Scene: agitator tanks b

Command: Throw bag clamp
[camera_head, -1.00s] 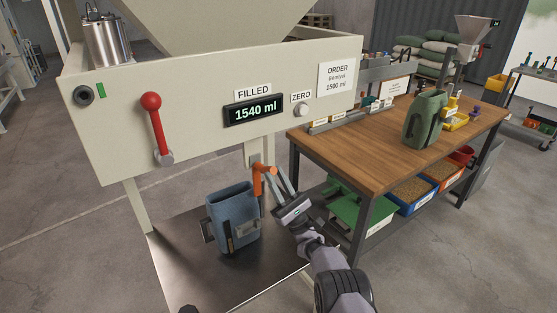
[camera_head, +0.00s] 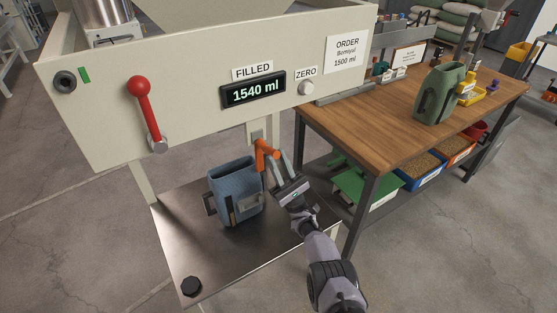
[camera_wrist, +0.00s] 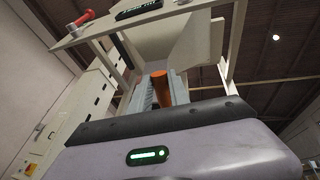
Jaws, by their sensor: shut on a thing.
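The orange bag clamp lever (camera_head: 266,152) sits on the frame post below the panel, just right of the blue-grey bag or container (camera_head: 236,188). My gripper (camera_head: 275,164) is at the lever, its fingers shut on it. In the wrist view the orange lever (camera_wrist: 161,88) stands between the fingers, and the gripper body fills the lower part. The container stands upright on the metal platform. The lever's base is partly hidden by the container and the gripper.
The panel (camera_head: 200,120) above carries a red lever (camera_head: 145,112) and a display (camera_head: 254,90) reading 1540 ml. An order sign (camera_head: 347,52) reads 1500 ml. A wooden bench (camera_head: 385,130) with a green jug (camera_head: 440,93) stands to the right.

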